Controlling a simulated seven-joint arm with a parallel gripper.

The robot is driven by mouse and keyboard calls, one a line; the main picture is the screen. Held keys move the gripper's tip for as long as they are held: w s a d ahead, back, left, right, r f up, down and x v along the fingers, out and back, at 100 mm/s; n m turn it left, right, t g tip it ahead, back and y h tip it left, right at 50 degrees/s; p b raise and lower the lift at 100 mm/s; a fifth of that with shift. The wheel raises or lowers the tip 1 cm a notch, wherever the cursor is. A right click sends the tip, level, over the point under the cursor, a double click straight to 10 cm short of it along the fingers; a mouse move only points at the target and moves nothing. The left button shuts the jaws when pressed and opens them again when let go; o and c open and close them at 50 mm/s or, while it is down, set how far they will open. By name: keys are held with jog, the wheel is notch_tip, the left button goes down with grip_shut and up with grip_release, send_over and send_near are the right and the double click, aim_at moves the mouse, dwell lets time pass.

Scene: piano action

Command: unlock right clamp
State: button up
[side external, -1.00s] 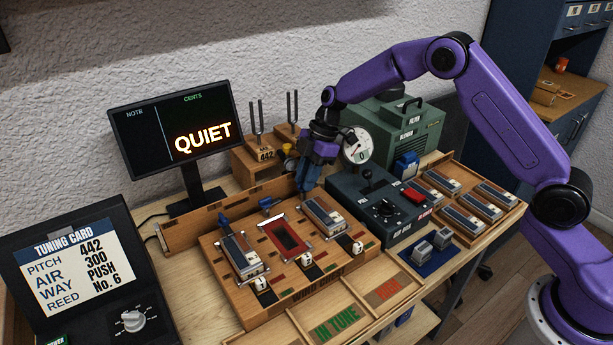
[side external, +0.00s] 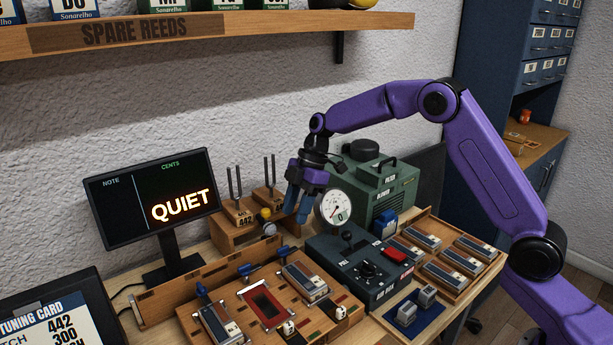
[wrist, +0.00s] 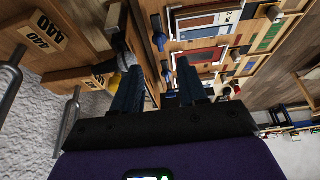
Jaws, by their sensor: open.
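The right clamp (side external: 284,251) is a small blue lever on the back rail, behind the right reed block (side external: 305,282) on the wooden board. It appears to lie sideways. The middle clamp (side external: 245,270) looks similar, and the left clamp (side external: 201,291) stands more upright. My gripper (side external: 297,213) is open and empty. It hangs above and slightly behind the right clamp, apart from it. In the wrist view my gripper's fingers (wrist: 159,66) are spread, with a small blue lever (wrist: 165,70) showing between them; further blue levers (wrist: 157,32) lie beyond.
Tuning forks on wooden blocks (side external: 238,212) stand just left of my gripper. A round gauge (side external: 336,209) and a dark control box (side external: 360,268) stand close on the right. A green blower (side external: 385,185) is behind. The shelf (side external: 200,30) is high above.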

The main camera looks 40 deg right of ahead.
jog(key=v, duration=0.8)
jog(key=shift+d+r, duration=0.15)
jog(key=shift+r, duration=0.15)
jog(key=s+a+m+h, duration=0.1)
jog(key=s+a+m, duration=0.15)
jog(key=s, duration=0.75)
jog(key=s+a+m+h, duration=0.1)
jog(key=s+a, duration=0.2)
jog(key=s, duration=0.7)
jog(key=s+d+f+m+h, duration=0.1)
jog(key=s+d, duration=0.3)
jog(key=s, duration=0.6)
jog(key=s+d+f+m+h, duration=0.1)
jog(key=s+d+f, duration=0.3)
jog(key=s, duration=0.6)
jog(key=shift+s, duration=0.35)
